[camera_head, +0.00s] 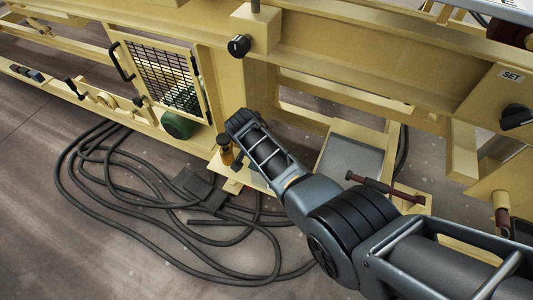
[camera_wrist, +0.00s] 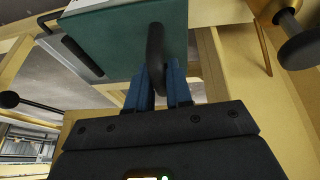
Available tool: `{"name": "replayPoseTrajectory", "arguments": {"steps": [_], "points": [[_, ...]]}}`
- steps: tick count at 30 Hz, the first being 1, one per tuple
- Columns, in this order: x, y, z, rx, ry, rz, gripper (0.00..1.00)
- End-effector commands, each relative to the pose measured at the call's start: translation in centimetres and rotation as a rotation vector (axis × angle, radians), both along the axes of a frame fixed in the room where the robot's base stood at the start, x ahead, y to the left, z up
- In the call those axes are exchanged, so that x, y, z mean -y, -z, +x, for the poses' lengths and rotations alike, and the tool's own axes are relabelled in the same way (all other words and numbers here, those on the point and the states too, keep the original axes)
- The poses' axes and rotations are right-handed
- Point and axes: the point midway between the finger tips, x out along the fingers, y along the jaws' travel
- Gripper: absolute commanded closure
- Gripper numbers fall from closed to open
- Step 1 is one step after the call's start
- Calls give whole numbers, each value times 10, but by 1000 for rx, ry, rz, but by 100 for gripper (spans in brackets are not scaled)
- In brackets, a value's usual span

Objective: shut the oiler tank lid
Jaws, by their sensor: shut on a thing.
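In the wrist view my gripper (camera_wrist: 160,82) has its two blue fingers closed around the lower end of a black bar handle (camera_wrist: 155,45). The handle stands out from a dark green box-like part (camera_wrist: 110,45), which fills the top middle; this looks like the oiler tank or its lid. How far the lid is open cannot be told.
A mesh guard door (camera_head: 160,75) and a green motor (camera_head: 181,124) are left of my arm. An amber bottle (camera_head: 226,150) stands close beside its far end. Black hoses (camera_head: 100,215) lie coiled on the floor. A knob on a post (camera_wrist: 300,45) is at the wrist view's upper right.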

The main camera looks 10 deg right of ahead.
Motion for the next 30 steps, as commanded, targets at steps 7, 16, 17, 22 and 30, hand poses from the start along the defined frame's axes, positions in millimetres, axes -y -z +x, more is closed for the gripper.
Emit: {"name": "replayPoseTrajectory", "arguments": {"steps": [7,16,17,22,30], "points": [[-1,2,1,1,-1,3,100],[-1,3,0,0,-1,2,59],[-1,3,0,0,-1,2,59],[-1,1,0,0,-1,2,59],[-11,-31,-8,3,-2,2,59]]}}
